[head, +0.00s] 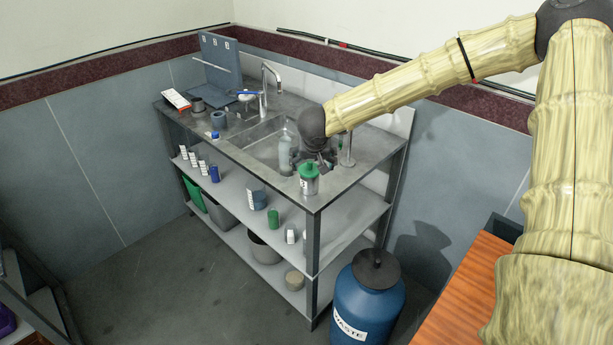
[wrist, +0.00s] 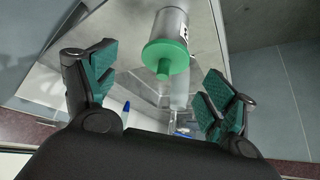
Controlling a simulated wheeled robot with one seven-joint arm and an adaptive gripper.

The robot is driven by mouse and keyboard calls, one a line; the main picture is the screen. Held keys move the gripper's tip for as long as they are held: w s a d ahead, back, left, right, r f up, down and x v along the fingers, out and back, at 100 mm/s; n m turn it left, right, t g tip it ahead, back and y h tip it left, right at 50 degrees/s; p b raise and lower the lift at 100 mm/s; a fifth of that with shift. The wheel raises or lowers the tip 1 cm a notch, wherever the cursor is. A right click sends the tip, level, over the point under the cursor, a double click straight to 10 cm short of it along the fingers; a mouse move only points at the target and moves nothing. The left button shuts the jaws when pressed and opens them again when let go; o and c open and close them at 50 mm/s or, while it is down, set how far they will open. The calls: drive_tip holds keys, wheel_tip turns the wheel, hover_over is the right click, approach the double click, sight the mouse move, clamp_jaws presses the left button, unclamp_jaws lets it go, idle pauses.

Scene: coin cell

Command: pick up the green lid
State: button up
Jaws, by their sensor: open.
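The green lid (head: 308,170) sits on top of a grey cylindrical jar (head: 309,186) near the front right corner of the metal sink bench. In the wrist view the green lid (wrist: 165,57), with a round knob, shows on the jar (wrist: 170,23) between and beyond my fingers. My gripper (head: 322,160) is just behind and above the lid in the head view, partly hidden by its own wrist. In the wrist view my gripper (wrist: 158,85) is open, with its green-padded fingers spread wide and nothing between them. The lid looks apart from both fingers.
A clear bottle (head: 285,152) stands left of the jar by the sink (head: 262,140). A tap (head: 265,85) rises behind. Small containers stand on the shelf (head: 240,190) below. A blue waste drum (head: 368,300) stands on the floor at the bench's right end.

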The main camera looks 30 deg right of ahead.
sight(311, 164)
drive_tip(key=shift+w+f, duration=0.25)
drive_tip(key=shift+f, duration=0.05)
drive_tip(key=shift+w+d+f+p, duration=0.2)
drive_tip(key=shift+w+f+p, duration=0.1)
drive_tip(key=shift+w+f, duration=0.3)
drive_tip(key=shift+w+d+f+p, duration=0.15)
drive_tip(key=shift+w+f+p, duration=0.15)
drive_tip(key=shift+w+f, duration=0.25)
drive_tip(key=shift+x, duration=1)
drive_tip(key=c, duration=1.1)
